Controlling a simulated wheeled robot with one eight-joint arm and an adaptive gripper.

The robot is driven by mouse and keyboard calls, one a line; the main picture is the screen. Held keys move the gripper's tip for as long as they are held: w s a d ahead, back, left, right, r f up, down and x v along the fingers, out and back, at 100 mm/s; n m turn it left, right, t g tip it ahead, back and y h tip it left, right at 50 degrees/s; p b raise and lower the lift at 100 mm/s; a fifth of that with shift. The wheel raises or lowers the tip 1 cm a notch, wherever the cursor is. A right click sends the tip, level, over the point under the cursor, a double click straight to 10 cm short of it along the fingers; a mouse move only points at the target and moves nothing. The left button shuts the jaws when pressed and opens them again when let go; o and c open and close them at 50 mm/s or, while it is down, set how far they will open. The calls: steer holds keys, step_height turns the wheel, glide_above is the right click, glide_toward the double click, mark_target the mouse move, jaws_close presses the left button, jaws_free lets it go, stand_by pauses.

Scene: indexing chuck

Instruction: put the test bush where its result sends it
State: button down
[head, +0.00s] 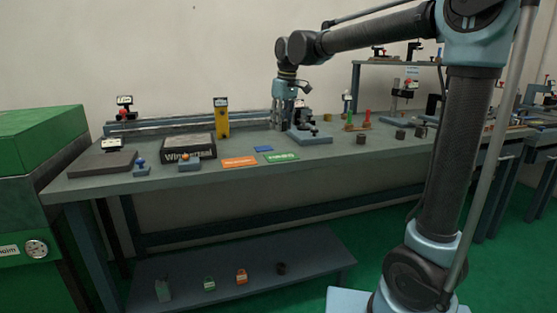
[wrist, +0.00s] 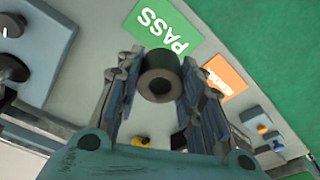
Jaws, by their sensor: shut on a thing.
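The test bush, a dark ring with a pale end face and a round hole, is between my gripper's fingers in the wrist view (wrist: 162,62). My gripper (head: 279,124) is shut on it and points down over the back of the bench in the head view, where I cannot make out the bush. The green PASS card (head: 282,157) lies on the bench in front of my gripper; it also shows beyond the bush in the wrist view (wrist: 166,28). An orange card (head: 239,161) lies left of it, its text unreadable.
A blue-grey fixture (head: 312,139) stands close right of my gripper. A yellow post (head: 221,118) stands at the back left. Several dark cylinders, one nearest (head: 361,139), stand to the right.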

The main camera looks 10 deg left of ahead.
mark_target(280, 156)
steer(key=shift+f+n+g, duration=0.15)
steer(key=shift+f+n, duration=0.7)
steer(key=shift+f, duration=1.6)
steer(key=shift+f+n+g, duration=0.15)
steer(key=shift+f+n, duration=0.7)
steer(key=shift+f, duration=1.6)
steer(key=c, duration=1.1)
jaws_free()
steer(key=shift+f, duration=0.1)
